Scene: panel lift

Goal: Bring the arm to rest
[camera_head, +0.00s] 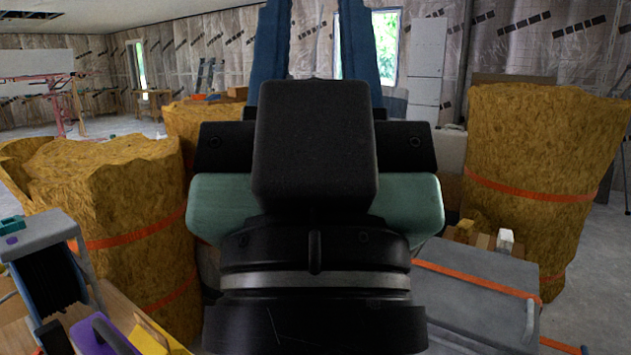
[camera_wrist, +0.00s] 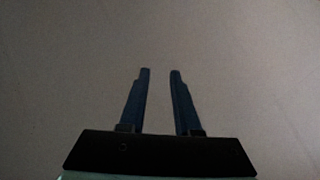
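My gripper (camera_head: 316,12) is raised right in front of the head camera, with its dark wrist filling the middle of the picture. Its two blue fingers point up and run out of the top edge. They stand apart with nothing between them. In the wrist view my gripper (camera_wrist: 160,72) also shows both fingers with an empty gap, against a plain grey-brown surface. The rest of my arm is hidden behind or below the wrist.
Large yellow-brown insulation rolls with orange straps stand at left (camera_head: 120,200) and right (camera_head: 540,160). A grey case (camera_head: 475,285) lies at lower right. A cable reel (camera_head: 48,275) and a purple-handled tool (camera_head: 100,335) are at lower left. Open floor shows far left.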

